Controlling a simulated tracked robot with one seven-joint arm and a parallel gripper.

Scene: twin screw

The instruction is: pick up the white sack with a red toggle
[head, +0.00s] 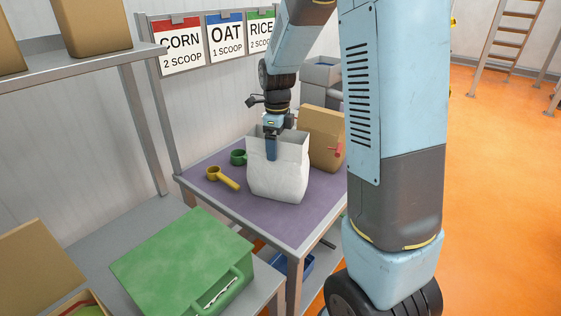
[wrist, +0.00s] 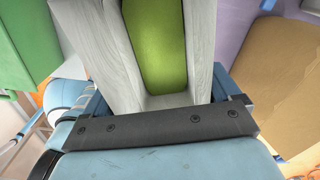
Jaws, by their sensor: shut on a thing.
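The white sack (head: 280,182) stands upright and open-topped on the purple table top. My gripper (head: 271,152) is over it from above, with one blue finger against its near face. In the wrist view the sack's pale walls (wrist: 200,50) lie between the fingers of my gripper (wrist: 160,92), which is shut on the sack. Something lime green (wrist: 155,40) shows inside the sack. I see no red toggle on the white sack. A red toggle (head: 337,150) shows on the brown sack (head: 322,128) behind it to the right.
On the purple table (head: 226,196), a yellow scoop (head: 222,178) and a green scoop (head: 238,157) lie left of the sack. A green case (head: 175,255) is on the grey bench in front. A shelf with brown boxes hangs upper left. Orange floor is open at right.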

